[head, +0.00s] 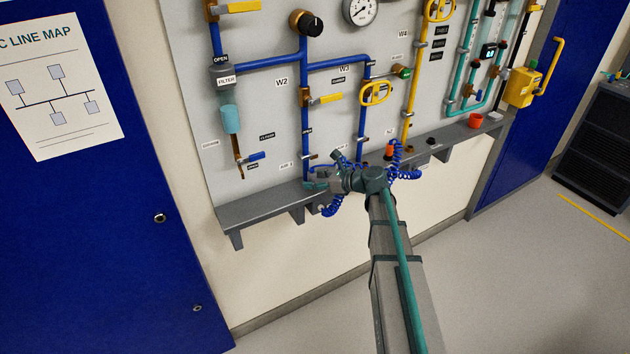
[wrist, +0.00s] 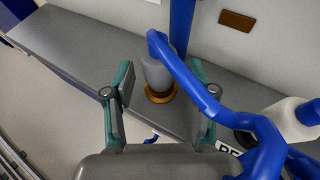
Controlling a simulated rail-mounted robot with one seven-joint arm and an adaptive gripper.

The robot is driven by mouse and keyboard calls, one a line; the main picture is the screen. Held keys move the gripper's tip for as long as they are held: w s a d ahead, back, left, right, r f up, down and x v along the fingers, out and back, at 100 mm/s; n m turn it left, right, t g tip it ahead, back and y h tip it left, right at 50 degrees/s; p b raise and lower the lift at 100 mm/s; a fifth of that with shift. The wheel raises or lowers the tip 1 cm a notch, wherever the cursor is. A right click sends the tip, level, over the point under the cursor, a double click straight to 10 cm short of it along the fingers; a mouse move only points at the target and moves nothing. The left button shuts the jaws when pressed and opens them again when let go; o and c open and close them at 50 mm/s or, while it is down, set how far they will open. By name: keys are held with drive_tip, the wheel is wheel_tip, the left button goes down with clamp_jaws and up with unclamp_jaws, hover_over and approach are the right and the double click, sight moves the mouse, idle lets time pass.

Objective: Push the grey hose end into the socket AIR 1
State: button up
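The grey hose end (wrist: 156,74) stands upright over a brass ring (wrist: 160,94) at the shelf in the wrist view. Its lower end meets the ring; I cannot tell how deep it sits. A blue hose (wrist: 196,86) leaves its top and bends to the right. My gripper (wrist: 166,98) is open, with one finger on each side of the hose end and a visible gap to each. In the head view my gripper (head: 322,182) is at the shelf below the W2 pipe, and the hose end cannot be made out.
The grey shelf (head: 262,211) runs along the panel's foot. A blue pipe (wrist: 181,22) rises close behind the hose end. A white cylinder (wrist: 289,118) stands to the right, near blue coils. Coiled blue hose (head: 405,174) also lies beside my wrist. The shelf's left part is clear.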

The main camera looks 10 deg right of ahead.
idle(0.3)
drive_tip(key=v, duration=1.2)
drive_tip(key=s+a+f+n+g+h, duration=0.1)
drive_tip(key=s+f+n+g+h, duration=0.15)
drive_tip(key=s+f+n, duration=0.55)
drive_tip(key=s+a+f+n+g+h, duration=0.1)
drive_tip(key=s+f+n+g, duration=0.3)
drive_tip(key=f, duration=0.7)
drive_tip(key=s+a+f+n+g+h, duration=0.2)
drive_tip(key=s+f+n, duration=0.4)
drive_tip(key=f, duration=0.4)
drive_tip(key=s+a+f+n+g+h, duration=0.1)
drive_tip(key=s+f, duration=0.4)
drive_tip(key=s, duration=0.6)
drive_tip(key=s+a+f+n+g+h, duration=0.2)
drive_tip(key=s+f+n+g, duration=0.2)
drive_tip(key=s, duration=0.7)
drive_tip(key=s+a+f+n+g+h, duration=0.1)
drive_tip(key=s+a+f+n+g, duration=0.1)
drive_tip(key=s+f, duration=0.5)
drive_tip(key=s+n, duration=0.1)
drive_tip(key=s, duration=0.3)
drive_tip(key=shift+h, duration=0.35)
